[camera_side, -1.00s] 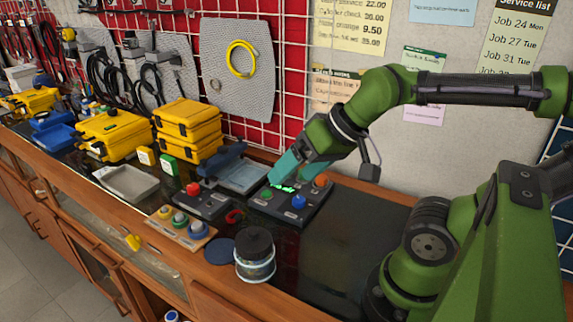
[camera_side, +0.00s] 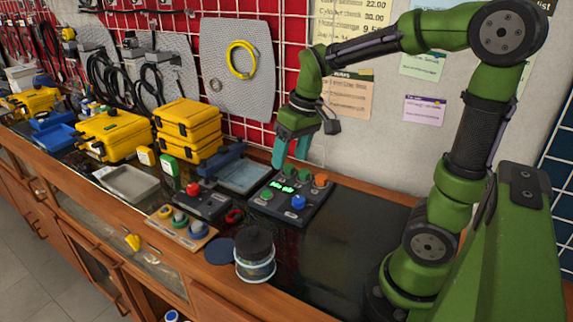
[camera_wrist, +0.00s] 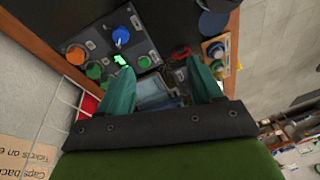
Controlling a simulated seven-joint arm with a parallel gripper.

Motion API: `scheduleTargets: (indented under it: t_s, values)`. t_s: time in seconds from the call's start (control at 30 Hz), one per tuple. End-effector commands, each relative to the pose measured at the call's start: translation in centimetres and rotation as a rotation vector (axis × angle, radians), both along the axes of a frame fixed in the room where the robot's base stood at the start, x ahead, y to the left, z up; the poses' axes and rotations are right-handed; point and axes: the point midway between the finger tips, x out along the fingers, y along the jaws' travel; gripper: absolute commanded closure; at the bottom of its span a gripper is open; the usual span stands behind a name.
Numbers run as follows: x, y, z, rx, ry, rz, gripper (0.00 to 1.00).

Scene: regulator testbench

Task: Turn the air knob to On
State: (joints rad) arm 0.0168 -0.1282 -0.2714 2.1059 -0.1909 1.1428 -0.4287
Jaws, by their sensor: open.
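A dark control panel (camera_side: 277,209) lies on the bench with several knobs and a lit green display (camera_side: 282,186). A blue knob (camera_side: 298,202) is at its front, an orange knob (camera_side: 321,180) at its right back, and green knobs (camera_side: 266,195) sit at the left and along the back. Labels are too small to read, so I cannot tell which knob is air or its setting. My gripper (camera_side: 289,160) points down above the panel's back edge, open and empty. In the wrist view, the panel (camera_wrist: 145,40) is left of my open fingers (camera_wrist: 160,68).
A smaller box with a red button (camera_side: 193,189) stands left of the panel. A strip of coloured buttons (camera_side: 165,228) and a dark-lidded jar (camera_side: 255,262) are in front. Yellow cases (camera_side: 188,120) are stacked behind left. The bench (camera_side: 345,230) right of the panel is clear.

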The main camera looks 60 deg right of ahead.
Motion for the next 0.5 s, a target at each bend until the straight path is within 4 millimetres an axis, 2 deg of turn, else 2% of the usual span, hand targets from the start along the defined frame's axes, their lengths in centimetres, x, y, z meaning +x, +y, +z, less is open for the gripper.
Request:
scheduleTargets:
  t_s: [0.03, 0.1, 0.2, 0.33, 0.5]
  values:
    - [0.8, -1.9, -0.7, -0.031, 0.058, 0.046, 0.35]
    - [1.5, -4.2, -1.2, -0.07, 0.124, 0.131, 0.35]
    - [1.8, -6.4, -1.1, -0.108, 0.182, 0.25, 0.35]
    - [1.8, -7.0, -0.1, -0.125, 0.195, 0.369, 0.35]
    - [1.5, -6.8, -0.7, -0.12, 0.203, 0.429, 0.35]
